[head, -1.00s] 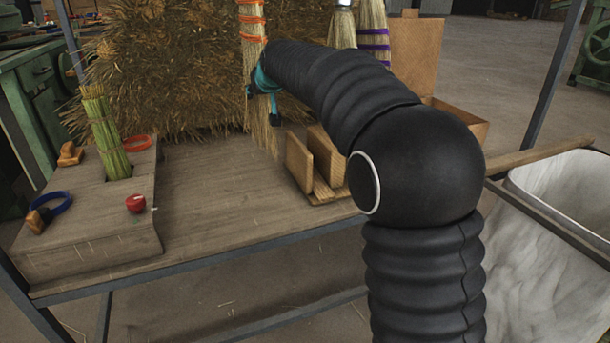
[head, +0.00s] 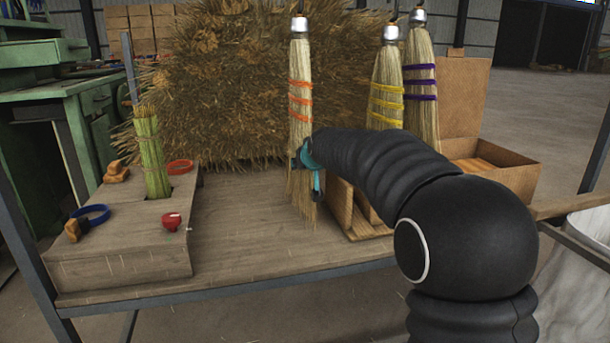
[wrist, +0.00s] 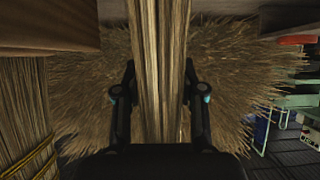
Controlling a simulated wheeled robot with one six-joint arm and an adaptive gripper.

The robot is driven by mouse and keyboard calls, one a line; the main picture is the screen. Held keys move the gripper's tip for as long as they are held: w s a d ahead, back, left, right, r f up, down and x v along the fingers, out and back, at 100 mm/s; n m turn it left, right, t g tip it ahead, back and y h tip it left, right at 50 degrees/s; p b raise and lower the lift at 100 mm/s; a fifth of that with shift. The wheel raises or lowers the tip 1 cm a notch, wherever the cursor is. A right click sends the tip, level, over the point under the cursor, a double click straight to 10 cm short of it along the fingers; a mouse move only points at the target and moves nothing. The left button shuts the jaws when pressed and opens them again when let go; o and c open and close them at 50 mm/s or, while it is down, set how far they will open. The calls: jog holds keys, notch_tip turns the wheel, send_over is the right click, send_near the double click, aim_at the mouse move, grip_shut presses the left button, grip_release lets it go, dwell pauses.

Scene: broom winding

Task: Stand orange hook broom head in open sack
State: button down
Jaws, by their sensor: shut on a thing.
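The orange hook broom head (head: 300,105) is a pale straw bundle with orange bands and a silver cap. It is upright, its top at a hook and its bristles hanging over the table. My gripper (head: 308,168), with teal parts, is shut on its lower straw, below the bands. In the wrist view the straw (wrist: 160,60) runs between the two fingers of my gripper (wrist: 160,92). The white sack (head: 590,240) is at the right edge, cut off by the frame; its opening is mostly out of view.
Yellow-banded (head: 386,85) and purple-banded (head: 420,85) broom heads hang to the right. A wooden holder (head: 352,212) and an open cardboard box (head: 515,180) stand near them. A straw bale (head: 240,70) is behind. A wooden block (head: 120,245) holds a green bundle at left. The middle tabletop is clear.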

jog(key=shift+f, duration=1.15)
jog(key=shift+f+b, duration=0.15)
jog(key=shift+b, duration=0.15)
jog(key=c, duration=0.7)
grip_release()
jog(key=v, duration=1.2)
